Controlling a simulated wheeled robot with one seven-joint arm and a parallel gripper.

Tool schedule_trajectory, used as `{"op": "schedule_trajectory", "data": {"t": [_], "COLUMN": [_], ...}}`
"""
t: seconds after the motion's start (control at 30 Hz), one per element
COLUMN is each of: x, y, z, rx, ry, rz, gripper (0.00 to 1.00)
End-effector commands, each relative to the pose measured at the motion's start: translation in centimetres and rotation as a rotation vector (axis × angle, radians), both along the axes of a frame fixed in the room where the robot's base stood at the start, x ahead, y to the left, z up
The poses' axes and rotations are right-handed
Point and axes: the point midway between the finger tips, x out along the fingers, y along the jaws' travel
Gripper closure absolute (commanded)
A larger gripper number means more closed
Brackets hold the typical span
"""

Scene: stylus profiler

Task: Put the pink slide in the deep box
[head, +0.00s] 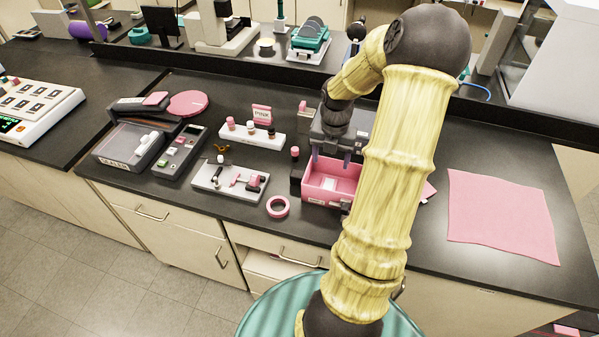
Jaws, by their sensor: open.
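A pink open-topped box (318,197), which looks like the deep box, stands on the black bench near its front edge, partly hidden by my arm. My gripper (331,161) points down over this box, its two fingers apart, with nothing visible between them. A small pale pink-white piece (328,184) shows at the box, below the fingers; I cannot tell whether it is the pink slide. Another flat pink piece (429,191) lies on the bench just right of my arm, mostly hidden by it.
A pink cloth (502,215) lies at the right. Left of the box are a pink tape ring (278,207), a white stand with small parts (228,182), a rack of pink-capped bottles (252,136) and a grey lidded case (128,146).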

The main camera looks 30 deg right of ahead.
Motion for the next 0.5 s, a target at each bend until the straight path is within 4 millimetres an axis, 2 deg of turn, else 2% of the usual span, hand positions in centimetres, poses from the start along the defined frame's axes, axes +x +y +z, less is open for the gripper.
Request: {"op": "schedule_trajectory", "data": {"t": [0.13,0.23,0.5], "x": [0.2,0.4,0.1], "y": [1.1,2.9,9.4], "z": [0.2,0.6,2.1], "rx": [-0.004,-0.013,-0.035], "ry": [0.000,0.000,-0.032], "rz": [-0.048,-0.151,-0.610], "gripper": [0.34,0.34,0.34]}}
